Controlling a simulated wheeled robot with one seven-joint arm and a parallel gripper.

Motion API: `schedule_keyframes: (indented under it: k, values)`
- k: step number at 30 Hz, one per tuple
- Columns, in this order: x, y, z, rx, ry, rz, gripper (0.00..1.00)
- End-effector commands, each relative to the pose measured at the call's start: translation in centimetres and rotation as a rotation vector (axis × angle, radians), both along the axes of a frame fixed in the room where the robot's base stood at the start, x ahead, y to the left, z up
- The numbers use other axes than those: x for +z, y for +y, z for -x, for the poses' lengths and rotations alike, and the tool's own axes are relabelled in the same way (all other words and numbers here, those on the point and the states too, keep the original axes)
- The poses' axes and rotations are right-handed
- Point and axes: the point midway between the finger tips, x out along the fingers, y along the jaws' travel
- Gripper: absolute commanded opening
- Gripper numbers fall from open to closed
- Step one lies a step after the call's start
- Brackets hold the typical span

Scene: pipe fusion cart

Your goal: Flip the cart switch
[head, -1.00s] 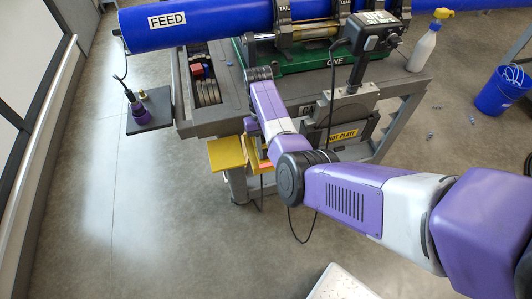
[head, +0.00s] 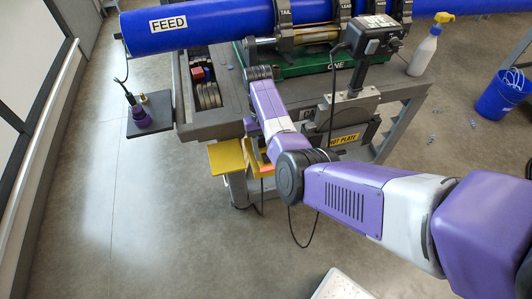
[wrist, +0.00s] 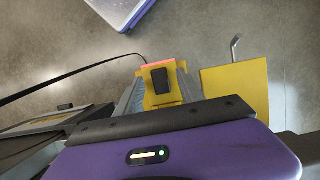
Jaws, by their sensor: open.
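The cart switch is a black rocker (wrist: 160,80) on a yellow box (wrist: 151,101) with a pink-red edge, in the middle of the wrist view. My gripper (wrist: 159,73) is open, with a grey finger on the left and on the right of the yellow box. I cannot tell whether the fingers touch it. In the head view the yellow box (head: 260,165) shows partly at the cart's front, below my wrist. The rocker and fingers are hidden there by my arm.
A yellow plate (wrist: 235,91) juts out beside the box. The grey cart (head: 215,122) carries a blue FEED pipe (head: 215,27). A black cable (head: 305,235) hangs near the box. A spray bottle (head: 425,50) and a blue bucket (head: 500,95) stand right. Floor at left is clear.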

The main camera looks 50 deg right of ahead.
Motion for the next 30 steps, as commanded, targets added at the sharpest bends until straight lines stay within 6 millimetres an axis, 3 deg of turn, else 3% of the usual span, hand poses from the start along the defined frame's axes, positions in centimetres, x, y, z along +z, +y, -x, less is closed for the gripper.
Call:
schedule_keyframes:
  k: [9, 12, 30]
  values:
    - [5.3, -1.0, -1.5, -0.001, -0.002, 0.001, 0.45]
    - [6.1, -1.1, -1.7, -0.001, -0.001, 0.001, 0.45]
    - [6.4, -1.3, -1.9, 0.000, -0.002, 0.001, 0.45]
